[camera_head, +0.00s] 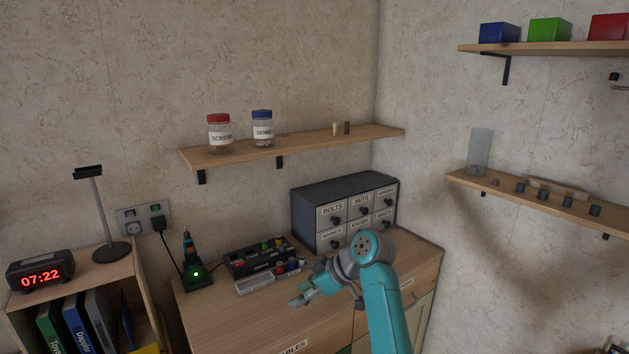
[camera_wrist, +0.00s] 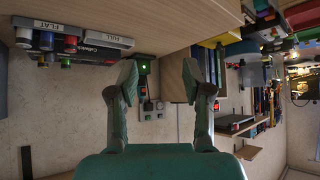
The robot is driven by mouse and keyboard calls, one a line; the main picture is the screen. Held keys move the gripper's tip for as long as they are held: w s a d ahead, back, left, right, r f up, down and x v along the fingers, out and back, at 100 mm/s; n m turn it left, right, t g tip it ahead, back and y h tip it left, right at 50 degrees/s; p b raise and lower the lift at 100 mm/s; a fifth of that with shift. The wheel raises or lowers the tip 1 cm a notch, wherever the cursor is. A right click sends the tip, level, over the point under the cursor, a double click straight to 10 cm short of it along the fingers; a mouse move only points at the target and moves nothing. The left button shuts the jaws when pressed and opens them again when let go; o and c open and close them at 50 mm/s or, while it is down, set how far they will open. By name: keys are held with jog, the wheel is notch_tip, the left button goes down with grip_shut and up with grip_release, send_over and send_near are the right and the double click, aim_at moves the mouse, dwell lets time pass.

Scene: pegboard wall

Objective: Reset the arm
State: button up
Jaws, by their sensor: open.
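My gripper (camera_head: 301,296) is over the front part of the wooden cabinet top, at the end of my teal arm in the head view. In the wrist view my gripper (camera_wrist: 160,80) shows two fingers spread wide apart with nothing held between them. The wrist picture appears upside down, with the cabinet top (camera_wrist: 185,20) along its upper edge. A charger with a green light (camera_wrist: 144,67) shows in the gap between the fingers, farther back.
A drawer unit (camera_head: 345,210) stands at the cabinet's back right. A black organizer (camera_head: 262,258), a grey tray (camera_head: 255,284) and the charger (camera_head: 196,272) stand left of my gripper. A wall shelf (camera_head: 300,143) holds two jars. A clock (camera_head: 40,270) sits far left.

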jog(key=s+d+f+m+t+h, duration=0.1)
jog(key=s+d+f+m+t, duration=0.15)
jog(key=s+f, duration=0.45)
jog(key=s+d+f+m+t+h, duration=0.1)
jog(key=s+d+f+m, duration=0.2)
jog(key=f, duration=0.8)
jog(key=s+d+f+m+t+h, duration=0.1)
jog(key=s+d+f+m+t, duration=0.15)
jog(key=s+f, duration=0.45)
jog(key=s+d+f+m+h, duration=0.2)
jog(key=s+d+f, duration=0.3)
jog(key=s+f, duration=0.3)
jog(key=s+d+r+m+t+h, duration=0.1)
jog(key=s+d+r+m+t, duration=0.15)
jog(key=s, duration=0.75)
jog(key=s+d+r+m+t+h, duration=0.15)
jog(key=s+d, duration=0.25)
jog(key=s, duration=0.6)
jog(key=s+d+r+t+h, duration=0.1)
jog(key=s+d+r+t, duration=0.1)
jog(key=s+r, duration=1.3)
notch_tip(320, 180, up, 2)
jog(key=shift+s+r, duration=0.1)
jog(key=shift+s, duration=0.15)
